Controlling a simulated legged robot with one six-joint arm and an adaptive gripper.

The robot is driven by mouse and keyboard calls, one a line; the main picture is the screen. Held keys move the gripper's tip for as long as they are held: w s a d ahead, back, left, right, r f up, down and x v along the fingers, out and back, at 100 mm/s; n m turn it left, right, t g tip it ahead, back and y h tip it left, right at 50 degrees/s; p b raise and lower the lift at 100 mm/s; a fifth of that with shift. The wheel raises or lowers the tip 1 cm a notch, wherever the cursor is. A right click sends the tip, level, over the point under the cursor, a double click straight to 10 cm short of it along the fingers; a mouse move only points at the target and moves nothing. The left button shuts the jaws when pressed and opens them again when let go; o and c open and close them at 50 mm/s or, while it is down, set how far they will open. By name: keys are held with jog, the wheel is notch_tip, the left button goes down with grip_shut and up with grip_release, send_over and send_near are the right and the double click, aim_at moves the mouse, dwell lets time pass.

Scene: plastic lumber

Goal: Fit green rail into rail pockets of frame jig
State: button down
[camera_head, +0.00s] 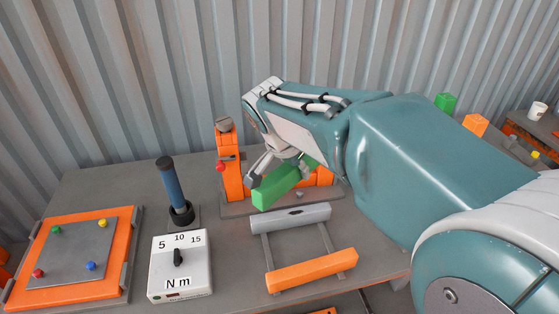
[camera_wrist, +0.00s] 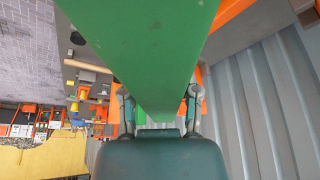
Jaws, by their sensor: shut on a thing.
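The green rail (camera_head: 283,188) is a long block held between the fingers of my gripper (camera_head: 279,168). It is raised and slanted, its near end toward the lower left. In the wrist view the green rail (camera_wrist: 145,45) fills the upper middle, with a finger of my gripper (camera_wrist: 160,97) on each side. What looks like the frame jig (camera_head: 328,238) lies on the bench below: two thin grey bars join a grey rail (camera_head: 290,218) at the back and an orange rail (camera_head: 312,270) at the front. The green rail is apart from it. I cannot make out the pockets.
An orange fixture (camera_head: 232,175) with an upright post stands just behind the green rail. To the left are a blue-handled tool (camera_head: 171,183), a white dial box (camera_head: 180,267) and an orange-framed plate (camera_head: 75,255) with coloured knobs. A corrugated wall (camera_head: 120,80) closes the back.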

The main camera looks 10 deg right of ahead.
jog(key=w+d+f+n, duration=0.1)
jog(key=w+n, duration=0.1)
jog(key=w, duration=1.2)
jog(key=shift+t+y, duration=0.3)
jog(key=shift+w+f, duration=0.8)
jog(key=shift+f, duration=0.75)
jog(key=shift+w+f, duration=0.8)
jog(key=shift+f, duration=0.7)
jog(key=shift+w+f, duration=0.8)
jog(key=shift+f, duration=0.75)
jog(key=shift+f, duration=0.6)
jog(key=shift+c, duration=1.6)
grip_release()
